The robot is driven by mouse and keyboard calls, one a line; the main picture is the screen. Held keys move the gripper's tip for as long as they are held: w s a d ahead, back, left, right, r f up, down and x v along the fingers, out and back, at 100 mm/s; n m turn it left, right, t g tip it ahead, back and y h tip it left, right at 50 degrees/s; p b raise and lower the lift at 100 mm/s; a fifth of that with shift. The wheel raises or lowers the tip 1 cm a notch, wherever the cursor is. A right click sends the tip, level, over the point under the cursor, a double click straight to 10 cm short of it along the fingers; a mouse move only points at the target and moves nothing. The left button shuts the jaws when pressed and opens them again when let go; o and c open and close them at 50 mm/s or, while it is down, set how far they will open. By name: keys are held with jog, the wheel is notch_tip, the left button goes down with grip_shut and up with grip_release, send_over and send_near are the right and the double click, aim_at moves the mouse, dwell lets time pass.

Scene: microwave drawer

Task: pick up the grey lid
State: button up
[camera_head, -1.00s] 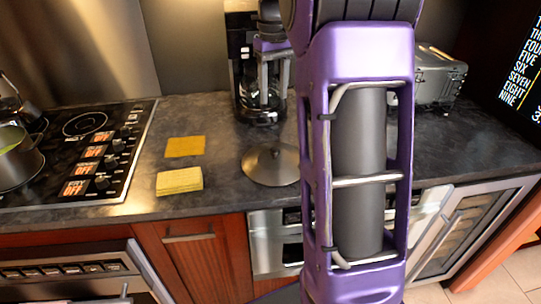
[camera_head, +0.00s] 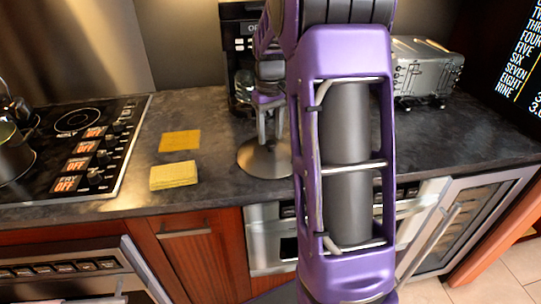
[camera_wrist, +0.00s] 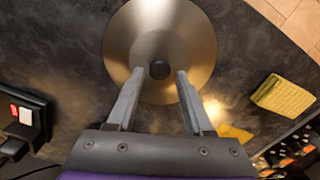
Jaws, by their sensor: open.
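The grey lid (camera_head: 262,160) is a round metal disc lying on the dark countertop, right of the yellow sponges, and my arm hides its right part in the head view. In the wrist view the whole lid (camera_wrist: 187,35) shows, with a small dark knob (camera_wrist: 159,70) at its middle. My gripper (camera_head: 271,138) is over the lid, pointing down. In the wrist view my gripper (camera_wrist: 156,75) is open and empty, its two fingers on either side of the knob. I cannot tell how far the fingertips are above the lid.
A yellow sponge (camera_head: 174,175) and a flat orange-yellow cloth or sponge (camera_head: 180,141) lie left of the lid. The stovetop (camera_head: 78,150) with a pot (camera_head: 12,155) is farther left. A coffee maker (camera_head: 238,55) stands behind the lid. A toaster (camera_head: 425,72) is at the right.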

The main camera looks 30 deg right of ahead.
aim_at(270, 142)
jog(key=shift+f, duration=1.55)
grip_shut()
jog(key=shift+r, duration=0.1)
